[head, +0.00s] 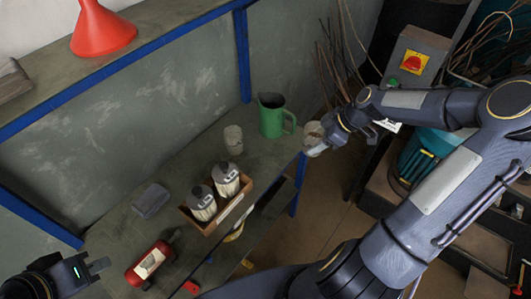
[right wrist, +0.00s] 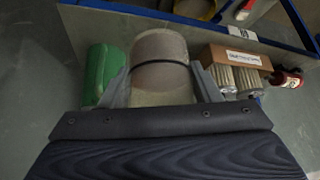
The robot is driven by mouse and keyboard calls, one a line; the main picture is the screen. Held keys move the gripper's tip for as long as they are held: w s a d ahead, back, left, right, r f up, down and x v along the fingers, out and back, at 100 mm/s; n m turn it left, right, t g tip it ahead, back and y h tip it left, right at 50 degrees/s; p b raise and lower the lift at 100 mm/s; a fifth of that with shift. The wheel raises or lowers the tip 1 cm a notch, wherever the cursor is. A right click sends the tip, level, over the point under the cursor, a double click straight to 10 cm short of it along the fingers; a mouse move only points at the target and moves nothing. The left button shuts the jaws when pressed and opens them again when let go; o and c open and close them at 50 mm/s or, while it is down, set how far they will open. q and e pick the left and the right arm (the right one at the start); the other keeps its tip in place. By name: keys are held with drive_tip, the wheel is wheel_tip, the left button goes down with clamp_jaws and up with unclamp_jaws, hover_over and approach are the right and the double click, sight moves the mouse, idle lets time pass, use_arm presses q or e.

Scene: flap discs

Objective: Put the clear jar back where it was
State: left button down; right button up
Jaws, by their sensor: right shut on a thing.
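A clear jar (head: 313,138) is held in my right gripper (head: 322,140), in the air just off the right end of the workbench (head: 185,165). The right wrist view shows the jar (right wrist: 160,80) between the two fingers (right wrist: 160,88), which are shut on it. A second clear jar (head: 233,140) stands upright on the bench, left of the green jug (head: 272,117).
A red funnel (head: 102,32) stands on the upper shelf. Bare bench top lies between the second jar and the box.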

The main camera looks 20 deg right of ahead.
drive_tip(key=shift+s+d+r, duration=0.15)
drive_tip(key=shift+d+r, duration=0.05)
drive_tip(key=shift+r, duration=0.2)
drive_tip(key=shift+w+a, duration=0.2)
drive_tip(key=w+a+f, duration=0.2)
drive_tip(key=w, duration=0.1)
drive_tip(key=w+a+f+p, duration=0.1)
drive_tip(key=w+a+f, duration=0.2)
drive_tip(key=w+a+f+p, duration=0.1)
drive_tip(key=w+a+f, duration=0.2)
drive_tip(key=shift+w+f, duration=0.1)
drive_tip(key=shift+f, duration=0.1)
drive_tip(key=shift+w+a+f+p, duration=0.15)
drive_tip(key=shift+w+f+p, duration=0.15)
drive_tip(key=shift+f, duration=0.15)
wheel_tip(320, 180, down, 3)
drive_tip(key=shift+w+a+r+p, duration=0.1)
drive_tip(key=shift+a+p, duration=0.05)
drive_tip(key=shift+p, duration=0.6)
drive_tip(key=shift+f, duration=0.35)
